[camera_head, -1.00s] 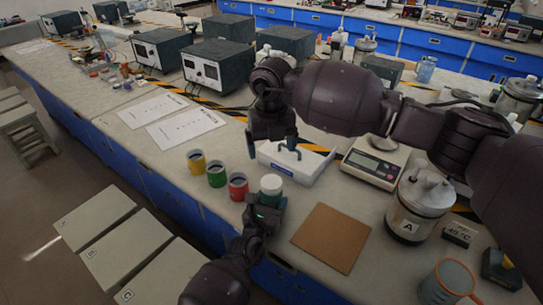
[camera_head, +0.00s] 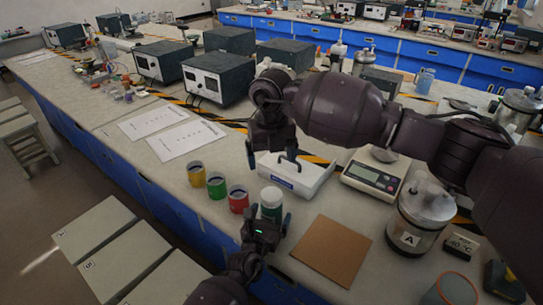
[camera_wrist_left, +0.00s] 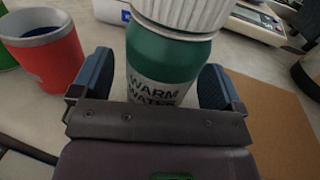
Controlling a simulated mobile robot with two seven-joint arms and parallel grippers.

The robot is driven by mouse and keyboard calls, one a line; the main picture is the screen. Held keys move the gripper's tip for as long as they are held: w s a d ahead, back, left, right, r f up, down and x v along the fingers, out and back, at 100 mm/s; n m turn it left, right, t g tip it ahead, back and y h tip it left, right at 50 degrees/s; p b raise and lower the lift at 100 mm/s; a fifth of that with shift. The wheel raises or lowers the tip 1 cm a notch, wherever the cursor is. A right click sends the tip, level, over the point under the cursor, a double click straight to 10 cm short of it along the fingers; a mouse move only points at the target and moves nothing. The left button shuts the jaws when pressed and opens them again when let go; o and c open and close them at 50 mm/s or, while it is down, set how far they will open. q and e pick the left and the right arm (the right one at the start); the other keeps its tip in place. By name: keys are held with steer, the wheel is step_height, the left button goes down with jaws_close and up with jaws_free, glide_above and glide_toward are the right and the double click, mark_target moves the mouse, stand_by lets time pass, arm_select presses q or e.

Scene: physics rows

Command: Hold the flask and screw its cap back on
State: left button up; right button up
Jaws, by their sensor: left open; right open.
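The flask is a green bottle (camera_head: 271,213) labelled "WARM WATER", standing upright near the bench's front edge; it also shows in the left wrist view (camera_wrist_left: 165,62). Its white ribbed cap (camera_head: 271,194) sits on top and shows at the upper edge of the left wrist view (camera_wrist_left: 182,12); whether it is tight I cannot tell. My right gripper (camera_head: 271,155) is open and empty, pointing down above and behind the flask.
Red (camera_head: 238,199), green (camera_head: 217,186) and yellow (camera_head: 196,174) cups stand in a row left of the flask. A brown mat (camera_head: 333,250), scale (camera_head: 372,179) and canister "A" (camera_head: 410,236) are to the right.

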arm_select(q)
steer(key=v, duration=1)
steer(key=shift+s, duration=0.1)
